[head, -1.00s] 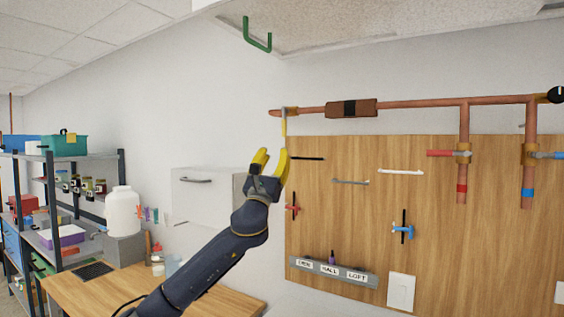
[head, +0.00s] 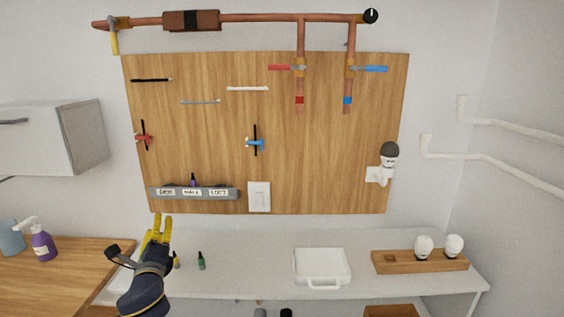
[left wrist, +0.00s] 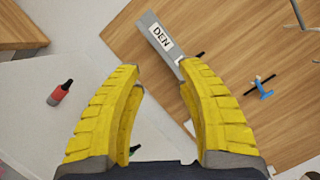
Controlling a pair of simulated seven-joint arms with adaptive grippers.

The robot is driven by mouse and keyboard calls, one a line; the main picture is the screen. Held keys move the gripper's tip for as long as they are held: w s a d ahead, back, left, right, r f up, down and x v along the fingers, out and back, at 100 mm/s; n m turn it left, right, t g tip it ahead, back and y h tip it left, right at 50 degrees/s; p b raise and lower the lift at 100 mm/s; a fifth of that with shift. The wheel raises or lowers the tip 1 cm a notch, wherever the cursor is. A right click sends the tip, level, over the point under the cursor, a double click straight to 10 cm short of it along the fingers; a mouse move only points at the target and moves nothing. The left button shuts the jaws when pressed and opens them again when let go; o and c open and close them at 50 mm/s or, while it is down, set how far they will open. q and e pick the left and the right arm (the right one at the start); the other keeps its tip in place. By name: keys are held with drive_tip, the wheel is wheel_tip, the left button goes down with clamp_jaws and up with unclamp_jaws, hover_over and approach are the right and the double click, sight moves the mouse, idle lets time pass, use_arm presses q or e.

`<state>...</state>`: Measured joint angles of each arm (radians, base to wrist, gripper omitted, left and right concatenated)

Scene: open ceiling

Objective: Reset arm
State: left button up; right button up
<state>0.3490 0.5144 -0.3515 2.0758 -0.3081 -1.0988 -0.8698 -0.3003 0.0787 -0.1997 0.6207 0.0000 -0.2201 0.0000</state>
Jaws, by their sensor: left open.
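My left gripper (head: 158,228) is in the lower left of the head view, its yellow fingers pointing up, in front of the white counter. In the left wrist view the two yellow fingers (left wrist: 160,75) are spread apart with nothing between them. Beyond the fingertips is the grey labelled rail (left wrist: 150,28), with its "DEN" label showing. The same rail (head: 215,194) is at the lower left of the wooden board in the head view. My right gripper is not in view.
The wooden board (head: 330,150) carries pipes, valves and tools. The white counter (head: 250,270) holds small bottles (head: 201,261), a white case (head: 321,266) and a wooden block (head: 400,264) with bulbs. Counter between bottles and case is clear.

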use_arm(q)
drive_tip(key=s+d+f+n+g, duration=0.3)
drive_tip(key=s+f+n+g, duration=0.4)
drive_tip(key=s+f, duration=1.3)
drive_tip(key=s+f+n+g, duration=0.2)
drive_tip(key=s+f+n, duration=0.3)
drive_tip(key=s, duration=0.5)
drive_tip(key=s+f+n+g, duration=0.2)
drive_tip(key=s+f+g, duration=0.1)
drive_tip(key=s+f, duration=0.5)
drive_tip(key=s+d+f+g+h, duration=0.1)
drive_tip(key=s+d+f+h, duration=0.15)
drive_tip(key=f, duration=1.25)
drive_tip(key=s+d+f+g+h, duration=0.1)
drive_tip(key=d+f, duration=0.2)
drive_tip(key=f, duration=1.2)
drive_tip(key=s+f+n+g+h, duration=0.2)
drive_tip(key=s+f+n+g, duration=0.1)
drive_tip(key=s+f, duration=1.7)
drive_tip(key=shift+s+d+f+n, duration=0.15)
drive_tip(key=shift+s+f+n, duration=0.15)
drive_tip(key=shift+s, duration=0.75)
